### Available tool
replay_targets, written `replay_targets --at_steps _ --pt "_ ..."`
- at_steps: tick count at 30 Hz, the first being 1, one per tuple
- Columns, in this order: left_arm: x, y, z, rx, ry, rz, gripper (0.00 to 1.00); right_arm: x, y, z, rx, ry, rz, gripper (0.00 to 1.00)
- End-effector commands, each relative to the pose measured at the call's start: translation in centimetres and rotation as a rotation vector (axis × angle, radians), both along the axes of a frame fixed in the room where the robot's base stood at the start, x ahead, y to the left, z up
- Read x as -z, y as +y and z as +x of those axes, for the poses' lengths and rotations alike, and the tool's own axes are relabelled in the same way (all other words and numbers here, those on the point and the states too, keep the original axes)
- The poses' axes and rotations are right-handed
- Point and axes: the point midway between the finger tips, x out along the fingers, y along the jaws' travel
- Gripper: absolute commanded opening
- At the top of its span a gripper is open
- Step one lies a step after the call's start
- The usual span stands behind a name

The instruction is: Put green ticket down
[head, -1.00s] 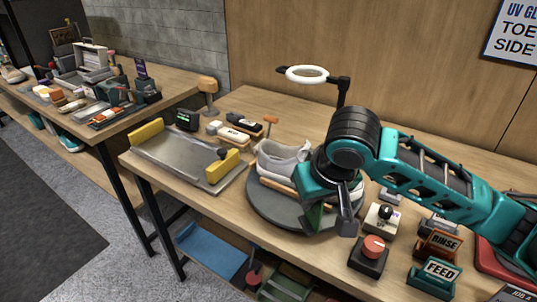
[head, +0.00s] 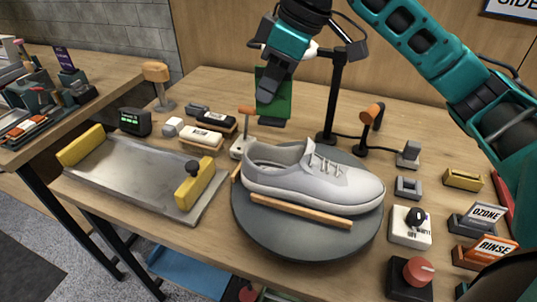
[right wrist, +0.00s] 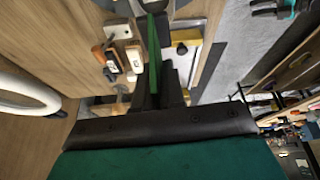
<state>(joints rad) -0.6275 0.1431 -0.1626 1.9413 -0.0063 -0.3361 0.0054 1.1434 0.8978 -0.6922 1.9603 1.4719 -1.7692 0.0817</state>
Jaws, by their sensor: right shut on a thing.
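My right gripper (head: 276,84) is shut on the green ticket (head: 272,98). In the right wrist view the ticket (right wrist: 153,52) shows edge-on between the fingers. A grey sneaker (head: 315,177) sits on the round dark turntable (head: 285,236), with wooden strips beside and under it. My left gripper is not in view.
A metal tray (head: 140,172) with yellow end blocks lies at the left. Brushes (head: 201,138), a small green-lit display (head: 135,121) and a lamp stand (head: 330,100) stand around the turntable. Labelled blocks OZONE (head: 478,219) and RINSE (head: 484,252), a knob box (head: 410,226) and red button (head: 412,277) sit at right.

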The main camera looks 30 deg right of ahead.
Motion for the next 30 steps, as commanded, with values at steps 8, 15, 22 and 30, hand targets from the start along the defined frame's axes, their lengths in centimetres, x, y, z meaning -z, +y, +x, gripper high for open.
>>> replay_targets --at_steps 8,15,22,30 --pt "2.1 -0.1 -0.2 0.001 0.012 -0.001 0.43 7.4 0.0 -0.1 0.001 0.003 -0.001 0.00" --pt "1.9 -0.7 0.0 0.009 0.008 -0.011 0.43 9.4 0.0 0.0 0.002 -0.001 0.001 0.00" --pt "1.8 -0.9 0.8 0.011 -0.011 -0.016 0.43 12.6 0.0 -0.1 0.003 0.003 -0.001 0.00" --pt "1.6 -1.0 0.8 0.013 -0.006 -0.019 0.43 13.5 0.0 0.0 0.002 -0.002 0.000 0.00"
